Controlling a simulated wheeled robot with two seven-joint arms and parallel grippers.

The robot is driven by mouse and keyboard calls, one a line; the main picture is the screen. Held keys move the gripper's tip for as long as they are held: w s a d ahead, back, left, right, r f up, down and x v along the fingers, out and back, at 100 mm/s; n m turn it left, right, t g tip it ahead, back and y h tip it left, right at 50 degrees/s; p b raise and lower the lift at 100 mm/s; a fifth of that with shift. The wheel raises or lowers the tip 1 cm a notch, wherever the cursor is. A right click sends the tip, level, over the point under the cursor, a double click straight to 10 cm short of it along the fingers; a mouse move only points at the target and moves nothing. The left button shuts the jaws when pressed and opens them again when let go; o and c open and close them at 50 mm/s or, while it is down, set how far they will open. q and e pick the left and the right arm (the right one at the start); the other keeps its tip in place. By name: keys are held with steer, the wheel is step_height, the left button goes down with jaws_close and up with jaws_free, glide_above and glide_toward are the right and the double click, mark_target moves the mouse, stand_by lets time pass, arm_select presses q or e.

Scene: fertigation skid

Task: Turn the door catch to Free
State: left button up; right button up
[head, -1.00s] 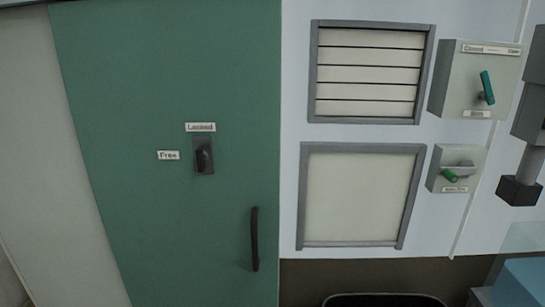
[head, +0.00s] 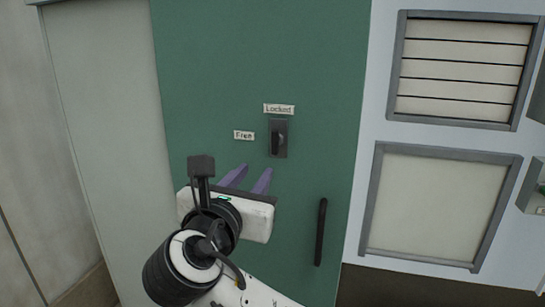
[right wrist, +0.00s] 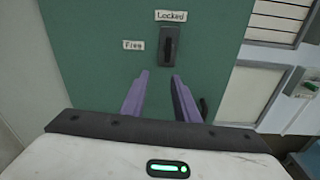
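The door catch (head: 278,140) is a dark knob on a grey plate on the green door (head: 220,60). It stands upright, in line with the "Locked" label (head: 279,109) above it. The "Free" label (head: 244,135) is to its left. The catch also shows in the right wrist view (right wrist: 169,44), beyond the fingertips. My right gripper (head: 253,177) is below and a little left of the catch, apart from it. Its two purple fingers are spread with nothing between them, as the right wrist view (right wrist: 159,74) also shows. My left gripper is not in view.
A black vertical door handle (head: 320,232) is below and right of the catch. Right of the door, the pale wall has a louvred vent (head: 464,70) and a framed panel (head: 434,205). The door face around the catch is clear.

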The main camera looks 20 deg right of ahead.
mark_target(274, 141)
steer(key=shift+h, duration=0.6)
steer(key=w+d+r, duration=0.1)
steer(key=w+d, duration=0.1)
steer(key=w+d+r, duration=0.1)
steer(key=w+d, duration=0.1)
steer(key=w, duration=0.1)
steer(key=w+d+r, duration=0.1)
steer(key=w+d, duration=0.1)
steer(key=shift+w, duration=0.2)
jaws_close()
